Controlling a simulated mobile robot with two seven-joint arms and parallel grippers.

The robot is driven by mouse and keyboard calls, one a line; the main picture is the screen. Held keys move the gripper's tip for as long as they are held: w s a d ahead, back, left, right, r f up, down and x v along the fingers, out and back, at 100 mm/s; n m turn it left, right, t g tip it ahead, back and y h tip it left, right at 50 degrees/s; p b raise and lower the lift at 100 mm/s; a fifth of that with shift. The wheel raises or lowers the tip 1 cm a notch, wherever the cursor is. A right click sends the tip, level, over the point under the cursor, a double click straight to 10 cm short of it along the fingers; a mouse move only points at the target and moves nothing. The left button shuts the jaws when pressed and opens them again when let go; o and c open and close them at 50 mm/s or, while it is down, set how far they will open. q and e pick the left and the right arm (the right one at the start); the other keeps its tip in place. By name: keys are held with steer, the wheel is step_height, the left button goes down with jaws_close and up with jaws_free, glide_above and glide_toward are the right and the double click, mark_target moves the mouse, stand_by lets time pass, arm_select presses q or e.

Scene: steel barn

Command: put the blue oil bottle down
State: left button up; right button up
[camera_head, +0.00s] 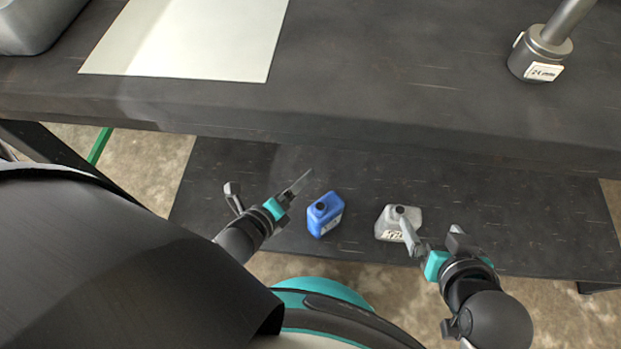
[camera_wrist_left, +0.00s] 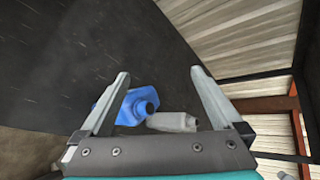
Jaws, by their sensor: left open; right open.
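The blue oil bottle (camera_head: 324,214) stands upright on the dark lower shelf (camera_head: 330,165), its dark cap facing up. My left gripper (camera_head: 272,190) is open just to the left of it, with nothing held. In the left wrist view, the blue bottle (camera_wrist_left: 137,106) shows beyond and between the two open fingers (camera_wrist_left: 157,100). My right gripper (camera_head: 430,232) is open at the front of a grey bottle (camera_head: 389,221) on the same shelf. One right finger overlaps the grey bottle in the picture; I cannot tell whether they touch.
The dark upper bench top (camera_head: 400,90) overhangs the back of the shelf. It carries a pale sheet (camera_head: 190,40) and a metal cylinder with a "24 mm" label (camera_head: 540,58). The right part of the shelf (camera_head: 555,220) is clear.

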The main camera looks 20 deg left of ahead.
arm_select(q)
steer(key=s+d+r+n+g, duration=0.1)
steer(key=d+r+n+g, duration=0.1)
steer(key=r+n, duration=0.4)
steer(key=s+d+r+n+g, duration=0.1)
steer(key=r+n, duration=0.5)
steer(key=n, duration=1)
steer(key=s+d, duration=0.1)
steer(key=d, duration=0.1)
steer(key=shift+s+d+r+g, duration=0.3)
steer(key=shift+d+r+g, duration=0.05)
steer(key=shift+r+g, duration=0.05)
stand_by(0.5)
